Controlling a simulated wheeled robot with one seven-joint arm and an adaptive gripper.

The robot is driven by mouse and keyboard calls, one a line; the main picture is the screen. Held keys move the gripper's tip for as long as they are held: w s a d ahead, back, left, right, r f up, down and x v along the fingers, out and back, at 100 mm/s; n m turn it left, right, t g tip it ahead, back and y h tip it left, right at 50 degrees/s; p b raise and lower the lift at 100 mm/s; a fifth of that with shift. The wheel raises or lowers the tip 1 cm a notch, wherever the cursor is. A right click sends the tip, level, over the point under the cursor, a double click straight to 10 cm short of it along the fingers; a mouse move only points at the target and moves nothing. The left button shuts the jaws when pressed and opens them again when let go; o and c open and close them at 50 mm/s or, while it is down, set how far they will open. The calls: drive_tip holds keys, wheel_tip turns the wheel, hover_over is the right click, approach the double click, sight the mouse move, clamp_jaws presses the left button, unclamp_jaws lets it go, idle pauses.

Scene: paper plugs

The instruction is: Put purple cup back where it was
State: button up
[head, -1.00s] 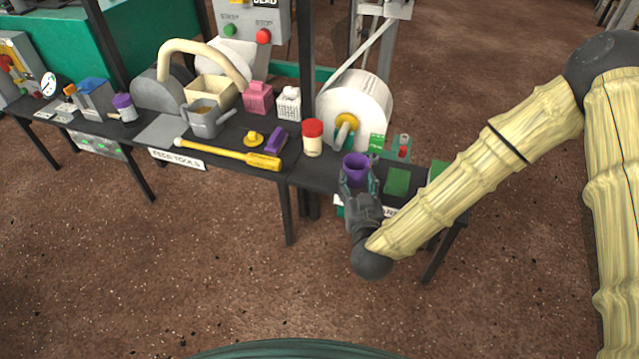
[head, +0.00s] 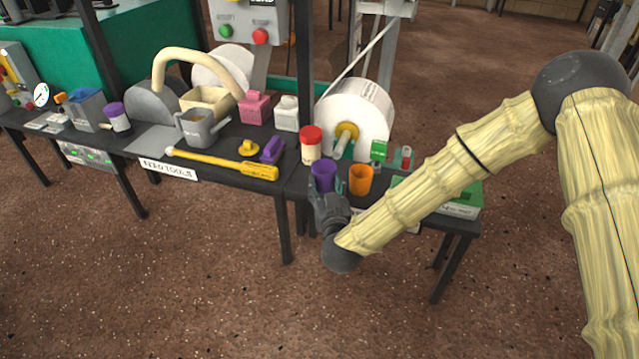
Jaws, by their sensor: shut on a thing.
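The purple cup (head: 323,174) is upright at the front left of the right-hand table section. My gripper (head: 326,189) is shut on it from the front. I cannot tell whether the cup's base touches the table, because my gripper hides its lower part. An orange cup (head: 361,180) stands just to the right of the purple cup, with a small gap or none between them.
A red-lidded jar (head: 311,145) stands close behind the purple cup. A large white roll (head: 358,118) is behind. A yellow-handled tool (head: 225,163) and a purple block (head: 272,150) lie to the left. A green-topped box (head: 462,203) is at the right.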

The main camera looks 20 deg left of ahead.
sight(320, 169)
drive_tip(key=b+x, duration=0.2)
drive_tip(key=x, duration=0.6)
drive_tip(key=shift+a+f+b, duration=0.15)
drive_tip(key=shift+b, duration=0.15)
drive_tip(key=shift+f+b, duration=1.15)
drive_tip(key=shift+f, duration=0.55)
drive_tip(key=shift+f, duration=0.15)
drive_tip(key=o, duration=1)
drive_tip(key=shift+o, duration=0.2)
drive_tip(key=shift+s+r, duration=0.2)
drive_tip(key=p+v, duration=0.4)
drive_tip(key=v, duration=0.7)
drive_tip(key=shift+s, duration=0.35)
drive_tip(key=shift+f, duration=0.1)
